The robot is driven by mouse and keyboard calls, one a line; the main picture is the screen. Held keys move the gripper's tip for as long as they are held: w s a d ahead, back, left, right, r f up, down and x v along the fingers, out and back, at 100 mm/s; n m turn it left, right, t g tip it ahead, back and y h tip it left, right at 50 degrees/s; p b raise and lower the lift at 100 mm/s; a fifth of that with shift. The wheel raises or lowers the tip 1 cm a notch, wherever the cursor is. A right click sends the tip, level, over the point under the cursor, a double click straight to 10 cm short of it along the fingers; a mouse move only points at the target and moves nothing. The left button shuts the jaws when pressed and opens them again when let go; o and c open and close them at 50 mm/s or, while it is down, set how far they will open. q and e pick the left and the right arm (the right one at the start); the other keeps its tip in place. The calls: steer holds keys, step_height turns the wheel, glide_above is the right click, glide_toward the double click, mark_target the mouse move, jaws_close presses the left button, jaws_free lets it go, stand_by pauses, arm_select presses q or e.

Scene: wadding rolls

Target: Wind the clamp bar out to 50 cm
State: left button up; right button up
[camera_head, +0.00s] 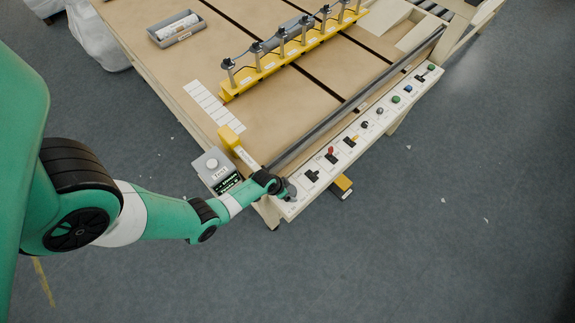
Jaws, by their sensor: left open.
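A yellow bar carrying several grey uprights with black tops (262,73) lies across the tan table; it looks like the clamp bar. A small grey box with a round white knob (212,164) and a dark display with green characters (228,183) sits at the table's near left corner. The characters are too small to read. My left gripper (289,192) is open at the near end of the white control panel (320,164), just right of the box. Its fingertips are small, and I cannot tell whether they touch the panel. My right gripper is out of view.
Several levers and buttons, including a red-topped lever (330,152), line the panel. A long grey rail (340,112) runs beside it. A grey tray with a white roll (174,29) sits at the far left. A yellow block (231,138) stands near the box. Open floor lies right.

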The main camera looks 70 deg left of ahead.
arm_select(q)
steer(key=shift+f, duration=0.1)
steer(key=c, duration=1.2)
steer(key=shift+o, duration=0.2)
steer(key=shift+n, duration=0.4)
